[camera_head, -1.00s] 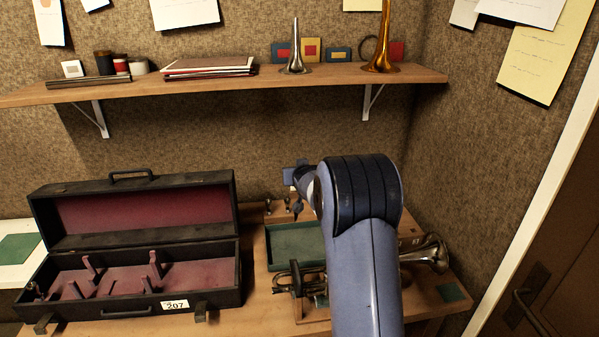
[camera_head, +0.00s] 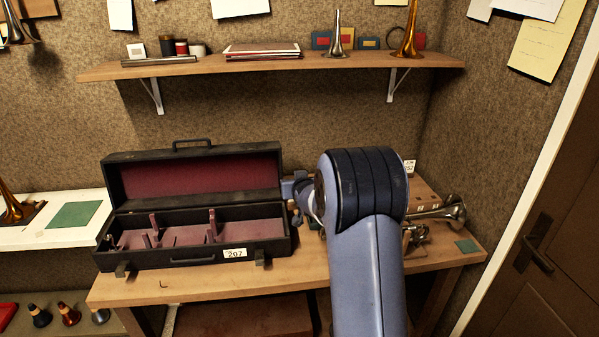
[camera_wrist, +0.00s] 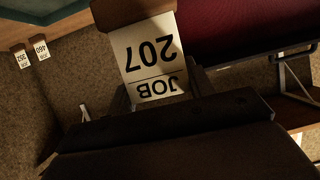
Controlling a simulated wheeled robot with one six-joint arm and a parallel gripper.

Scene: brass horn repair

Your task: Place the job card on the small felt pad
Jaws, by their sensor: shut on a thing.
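A white job card (camera_wrist: 152,55) reading JOB 207 shows upside down in the wrist view, with a brown piece along its top edge. My gripper (camera_wrist: 158,90) is shut on the card, with dark jaw parts at its sides. In the head view my arm hides the gripper and the card. A small green felt pad (camera_head: 468,246) lies flat and bare at the right end of the wooden bench. A larger green pad (camera_head: 73,215) lies on the white surface at the left.
An open black case (camera_head: 190,250) with red lining and a 207 tag stands on the bench (camera_head: 140,290). A brass horn (camera_head: 440,211) lies at the right, near the small pad. A wooden shelf (camera_head: 270,66) hangs above. A door (camera_head: 545,240) is at far right.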

